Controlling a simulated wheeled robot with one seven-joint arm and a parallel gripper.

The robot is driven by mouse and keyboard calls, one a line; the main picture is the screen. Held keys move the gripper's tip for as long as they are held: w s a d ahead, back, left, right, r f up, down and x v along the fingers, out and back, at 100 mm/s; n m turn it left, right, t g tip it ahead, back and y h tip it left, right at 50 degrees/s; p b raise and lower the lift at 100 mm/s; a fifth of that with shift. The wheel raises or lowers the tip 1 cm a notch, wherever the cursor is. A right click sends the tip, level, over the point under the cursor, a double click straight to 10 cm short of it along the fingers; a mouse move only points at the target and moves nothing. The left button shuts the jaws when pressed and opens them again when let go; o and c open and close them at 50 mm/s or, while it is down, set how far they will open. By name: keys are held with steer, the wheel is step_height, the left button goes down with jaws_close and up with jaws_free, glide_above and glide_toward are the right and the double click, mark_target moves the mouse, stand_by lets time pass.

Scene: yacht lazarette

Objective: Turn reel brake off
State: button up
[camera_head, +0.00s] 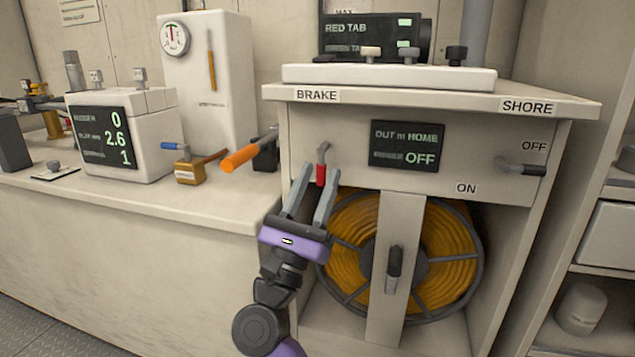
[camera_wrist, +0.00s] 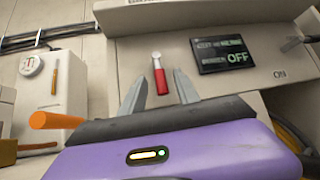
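The reel brake lever (camera_head: 321,170) has a red grip and a grey metal end. It is on the front panel below the BRAKE label (camera_head: 317,95). In the wrist view the lever (camera_wrist: 160,78) stands nearly upright, its red part below its pale round end. My gripper (camera_head: 318,178) is open, its two grey fingers pointing up at the panel. In the wrist view the lever shows between and beyond the fingertips (camera_wrist: 160,85); I cannot tell whether either finger touches it. The panel display (camera_head: 404,146) reads "OUT m HOME" and "OFF".
Below the panel is a reel of orange hose or cable (camera_head: 450,255) behind a post with a dark handle (camera_head: 394,268). The shore switch (camera_head: 522,168) is at the right, between OFF and ON labels. An orange-handled lever (camera_head: 240,158) juts out close left of my gripper.

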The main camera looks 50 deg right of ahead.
steer(key=p+v, duration=0.1)
steer(key=v, duration=0.6)
steer(key=shift+a+f, duration=0.25)
steer(key=shift+f, duration=0.05)
stand_by(0.6)
